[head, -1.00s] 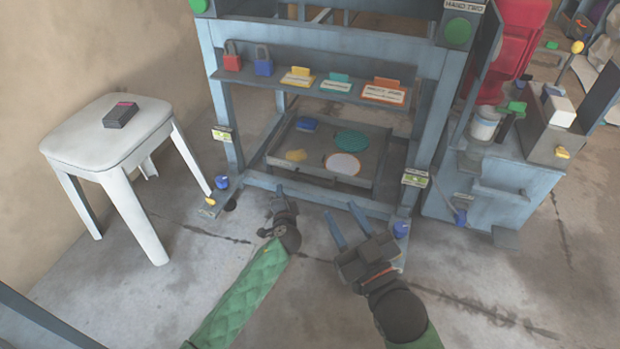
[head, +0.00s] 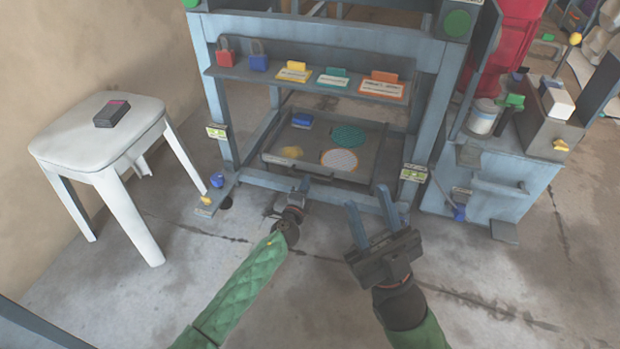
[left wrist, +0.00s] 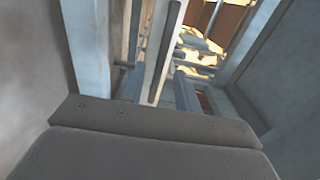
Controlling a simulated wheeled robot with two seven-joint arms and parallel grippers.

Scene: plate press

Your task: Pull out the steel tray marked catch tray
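The steel tray (head: 275,160) sits low inside the blue-grey press frame, with a yellow blob, a blue block, a green disc and a pale round disc in it. No catch tray lettering is readable on it. My left gripper (head: 304,184) is at the tray's front edge, near a dark handle (head: 318,179). In the left wrist view its two fingers (left wrist: 160,92) stand apart with a long pale bar (left wrist: 160,50) between them; whether they touch it is unclear. My right gripper (head: 369,216) is open and empty, in front of the frame's right side.
A shelf (head: 310,83) with padlocks and coloured tags crosses above the tray. The frame's front legs flank the tray. A white stool (head: 95,140) stands at left, a blue cabinet (head: 485,180) at right. The floor in front is clear.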

